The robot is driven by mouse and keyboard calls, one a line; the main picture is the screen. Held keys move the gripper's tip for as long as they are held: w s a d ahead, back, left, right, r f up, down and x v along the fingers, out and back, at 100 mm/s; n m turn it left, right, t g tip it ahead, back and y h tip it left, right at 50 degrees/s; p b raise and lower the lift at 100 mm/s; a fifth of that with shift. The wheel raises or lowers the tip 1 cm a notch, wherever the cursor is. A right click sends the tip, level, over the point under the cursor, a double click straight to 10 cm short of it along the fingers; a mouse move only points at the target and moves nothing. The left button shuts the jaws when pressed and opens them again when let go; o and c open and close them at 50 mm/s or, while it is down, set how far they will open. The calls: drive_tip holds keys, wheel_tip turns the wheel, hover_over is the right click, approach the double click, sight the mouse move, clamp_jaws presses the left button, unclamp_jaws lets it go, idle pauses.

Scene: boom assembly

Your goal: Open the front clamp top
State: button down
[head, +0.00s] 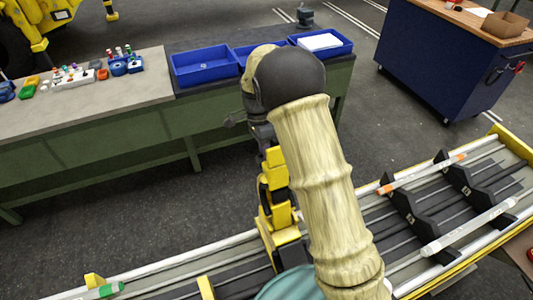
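My arm, in a beige sleeve, rises from the bottom and bends at the dark joint. My gripper is mostly hidden behind the arm; its fingers cannot be made out.
The rail assembly (178,272) crosses the lower view, with black cradles (409,213) and light rods on the right. Behind stands a green bench (115,150) with blue trays (204,66) and small coloured parts. A blue cabinet (432,62) stands back right. Dark floor lies between.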

drive_tip(key=shift+w+a+f, duration=0.1)
drive_tip(key=shift+w+f, duration=0.05)
drive_tip(key=shift+f, duration=0.2)
drive_tip(key=c, duration=1.6)
unclamp_jaws()
drive_tip(key=shift+w, duration=0.15)
drive_tip(key=shift+o, duration=0.7)
drive_tip(key=shift+w+a+f, duration=0.2)
drive_tip(key=shift+w+f, duration=0.05)
drive_tip(key=shift+w, duration=0.2)
drive_tip(key=shift+s+d+r, duration=0.1)
drive_tip(key=shift+s+r, duration=0.05)
drive_tip(key=shift+r, duration=0.05)
drive_tip(key=shift+r, duration=0.1)
